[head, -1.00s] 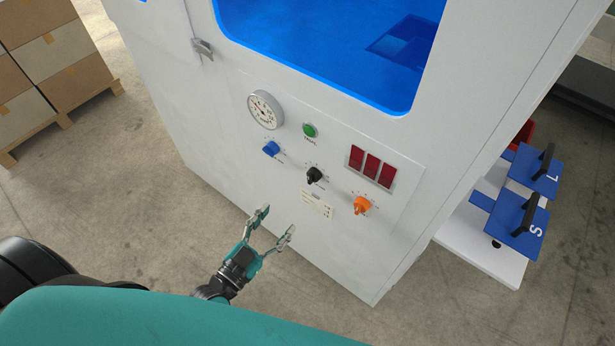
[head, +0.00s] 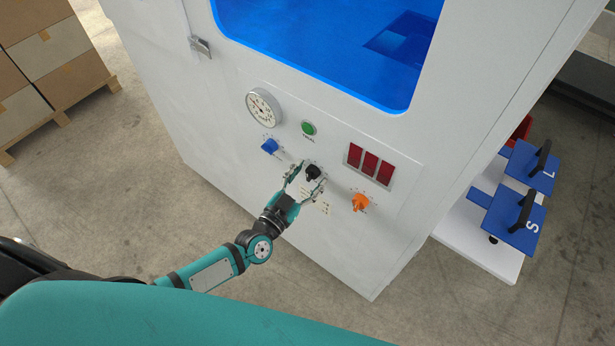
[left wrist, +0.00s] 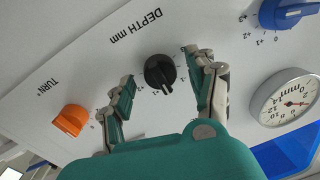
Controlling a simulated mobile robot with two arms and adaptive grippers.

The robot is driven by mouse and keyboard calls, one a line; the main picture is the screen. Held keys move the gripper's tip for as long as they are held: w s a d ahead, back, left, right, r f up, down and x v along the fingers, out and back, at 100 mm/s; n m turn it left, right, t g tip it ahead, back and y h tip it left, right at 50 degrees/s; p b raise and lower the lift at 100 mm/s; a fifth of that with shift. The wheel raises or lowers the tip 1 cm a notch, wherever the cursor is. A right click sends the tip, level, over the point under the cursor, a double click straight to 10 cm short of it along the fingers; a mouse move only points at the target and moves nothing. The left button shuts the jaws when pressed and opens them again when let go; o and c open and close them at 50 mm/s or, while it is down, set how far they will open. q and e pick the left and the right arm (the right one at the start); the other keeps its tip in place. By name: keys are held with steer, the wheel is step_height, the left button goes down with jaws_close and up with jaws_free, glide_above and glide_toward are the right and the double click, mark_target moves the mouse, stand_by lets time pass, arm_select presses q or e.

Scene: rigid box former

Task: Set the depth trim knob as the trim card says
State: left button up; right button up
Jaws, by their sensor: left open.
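The black depth trim knob (head: 313,172) is in the middle of the white panel, also in the left wrist view (left wrist: 158,70) next to the "DEPTH mm" label. Its ridge points toward the bottom of that view, among small scale marks I cannot read surely. My left gripper (head: 309,177) is open, one finger on each side of the knob; in the left wrist view (left wrist: 162,70) gaps show between fingers and knob. My right gripper is out of view.
A blue knob (head: 270,146), a dial gauge (head: 263,107) and a green button (head: 308,128) are left of or above the black knob. An orange knob (head: 360,202) and red displays (head: 370,164) are at right. Blue plates (head: 514,221) with handles lie farther right.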

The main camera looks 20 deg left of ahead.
arm_select(q)
steer(key=c, duration=1.1)
steer(key=shift+c, duration=0.2)
steer(key=shift+n, duration=0.3)
steer(key=shift+n+p, duration=0.35)
steer(key=shift+n, duration=0.85)
steer(key=shift+n+g, duration=0.3)
steer(key=shift+n, duration=1.5)
steer(key=o, duration=1.1)
